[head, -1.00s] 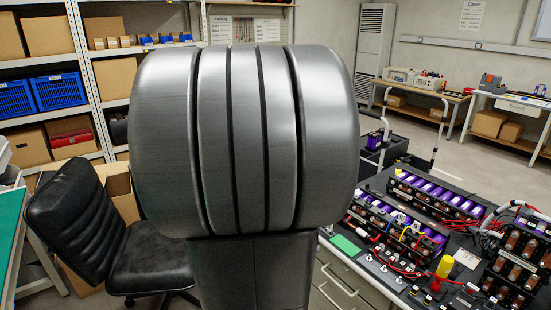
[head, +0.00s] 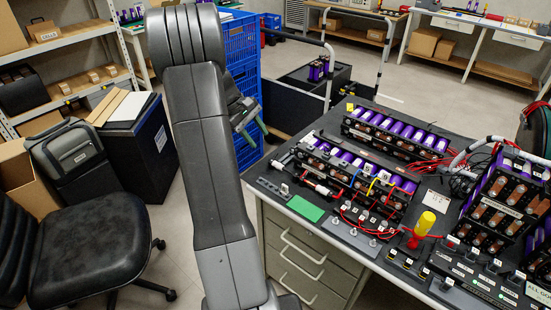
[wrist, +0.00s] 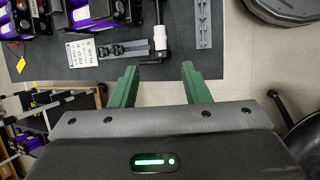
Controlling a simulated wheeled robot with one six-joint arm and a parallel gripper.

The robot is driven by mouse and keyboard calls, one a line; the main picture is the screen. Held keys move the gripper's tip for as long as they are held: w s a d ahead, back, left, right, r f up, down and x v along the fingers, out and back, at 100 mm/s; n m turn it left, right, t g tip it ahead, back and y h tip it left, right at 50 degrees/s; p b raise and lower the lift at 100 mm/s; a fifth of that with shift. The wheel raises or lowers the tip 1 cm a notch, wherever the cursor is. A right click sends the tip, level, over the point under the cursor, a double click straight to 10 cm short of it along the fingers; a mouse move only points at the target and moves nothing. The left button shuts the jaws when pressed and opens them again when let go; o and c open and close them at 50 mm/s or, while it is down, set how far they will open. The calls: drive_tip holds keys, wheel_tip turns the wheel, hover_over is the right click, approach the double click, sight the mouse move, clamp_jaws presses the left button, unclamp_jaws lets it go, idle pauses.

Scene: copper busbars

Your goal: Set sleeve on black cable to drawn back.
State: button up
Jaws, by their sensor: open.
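My gripper (head: 256,128) is raised in the head view, left of the workbench, with its green fingers partly hidden behind my arm. In the wrist view my gripper (wrist: 160,78) is open and empty, its two green fingers wide apart. Ahead of the gap, a white sleeve (wrist: 160,38) sits on a short dark piece that looks like the black cable (wrist: 167,57). The fingers do not touch it. In the head view a small pale sleeve (head: 320,187) shows near the left end of the front battery row. I cannot tell the sleeve's exact position along the cable.
The workbench (head: 325,225) holds purple battery modules (head: 350,168), a green card (head: 305,208), small numbered posts and a yellow-handled tool (head: 425,224). A flat plate with holes (wrist: 203,25) lies right of the sleeve in the wrist view. Blue crates (head: 243,60) stand behind my arm.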

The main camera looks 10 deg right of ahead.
sight(277, 163)
drive_tip(key=x, duration=1.2)
drive_tip(key=shift+f+b, duration=0.1)
drive_tip(key=shift+b, duration=0.2)
clamp_jaws()
